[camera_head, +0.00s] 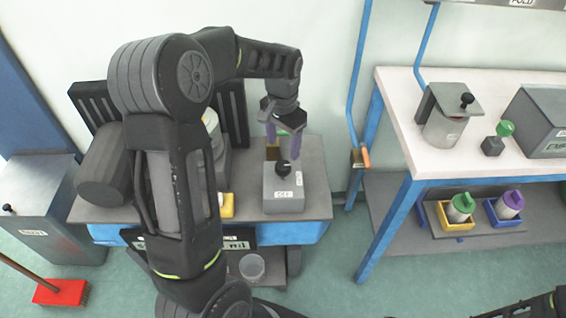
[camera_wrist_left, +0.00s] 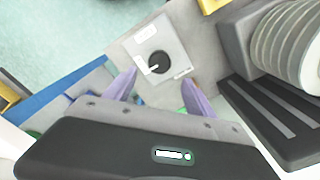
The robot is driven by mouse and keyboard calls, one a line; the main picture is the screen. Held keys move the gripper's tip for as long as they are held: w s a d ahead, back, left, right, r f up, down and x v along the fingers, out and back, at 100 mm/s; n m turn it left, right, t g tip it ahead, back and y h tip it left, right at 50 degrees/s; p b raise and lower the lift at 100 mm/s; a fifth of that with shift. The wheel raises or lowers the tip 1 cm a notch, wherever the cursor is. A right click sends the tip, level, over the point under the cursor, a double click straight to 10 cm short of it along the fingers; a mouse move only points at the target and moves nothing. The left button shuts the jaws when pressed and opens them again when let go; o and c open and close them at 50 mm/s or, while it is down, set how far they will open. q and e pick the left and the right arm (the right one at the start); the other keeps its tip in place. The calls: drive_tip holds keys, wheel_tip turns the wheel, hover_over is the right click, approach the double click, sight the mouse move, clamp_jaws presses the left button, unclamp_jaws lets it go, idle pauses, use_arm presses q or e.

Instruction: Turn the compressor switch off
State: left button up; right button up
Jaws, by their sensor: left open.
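The compressor switch is a grey box (camera_head: 284,194) on the grey-topped bench, with a white label on its front that seems to read "OFF". A black round knob (camera_head: 283,167) sits on its top. In the wrist view the knob (camera_wrist_left: 159,62) has a white pointer mark toward the lower left, and the box top (camera_wrist_left: 178,52) carries small labels. My left gripper (camera_head: 283,143) hangs just above and behind the knob, its two purple fingers apart and empty. In the wrist view the fingers (camera_wrist_left: 158,92) lie on either side, short of the knob. My right gripper is out of view.
The black-finned compressor body (camera_head: 232,112) stands left of the switch, partly hidden by my arm. A yellow item (camera_head: 228,205) lies beside the box. A white table (camera_head: 400,110) with containers stands to the right. A grey bin (camera_head: 50,200) and red broom (camera_head: 62,292) are at left.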

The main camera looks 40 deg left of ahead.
sight(283, 165)
use_arm(q)
drive_tip(key=shift+s, duration=0.15)
drive_tip(key=shift+f, duration=0.2)
wheel_tip(283, 165, down, 8)
drive_tip(key=shift+r, duration=0.25)
drive_tip(key=shift+c, duration=0.2)
drive_tip(key=c, duration=1.3)
